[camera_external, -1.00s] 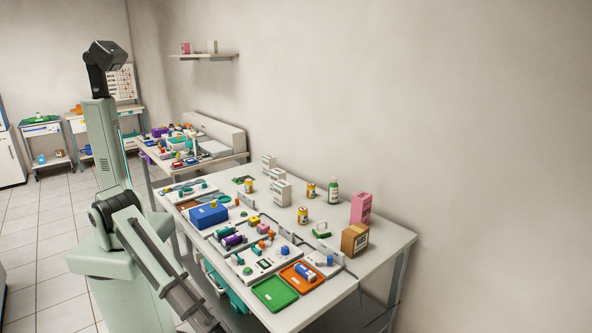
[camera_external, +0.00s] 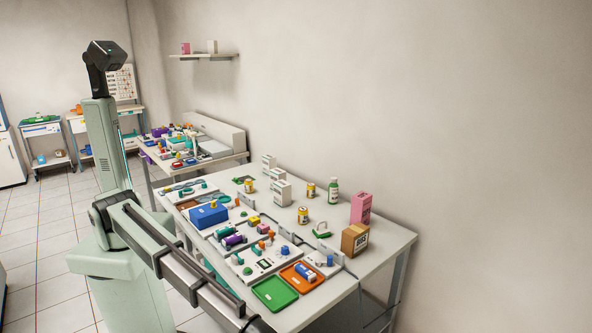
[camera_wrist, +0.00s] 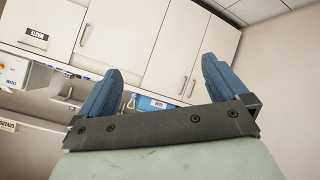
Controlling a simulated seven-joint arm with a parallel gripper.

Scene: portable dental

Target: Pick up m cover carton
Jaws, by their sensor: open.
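I cannot tell by label which box is the m cover carton. Candidates on the table in the external view are a pink carton (camera_external: 361,209) at the right, a brown box (camera_external: 355,241) in front of it, and white cartons (camera_external: 281,193) further back, all upright. My gripper (camera_wrist: 160,66) shows in the wrist view with its two blue fingers wide apart and nothing between them. It faces cabinets, with no carton near the fingers. In the external view my arm runs down to the bottom edge, in front of the table, and the gripper is out of frame.
The table (camera_external: 385,250) carries a green tray (camera_external: 274,294), an orange tray (camera_external: 301,276), a blue bin (camera_external: 208,215), a green bottle (camera_external: 333,190) and several small jars. The table's right end has bare room.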

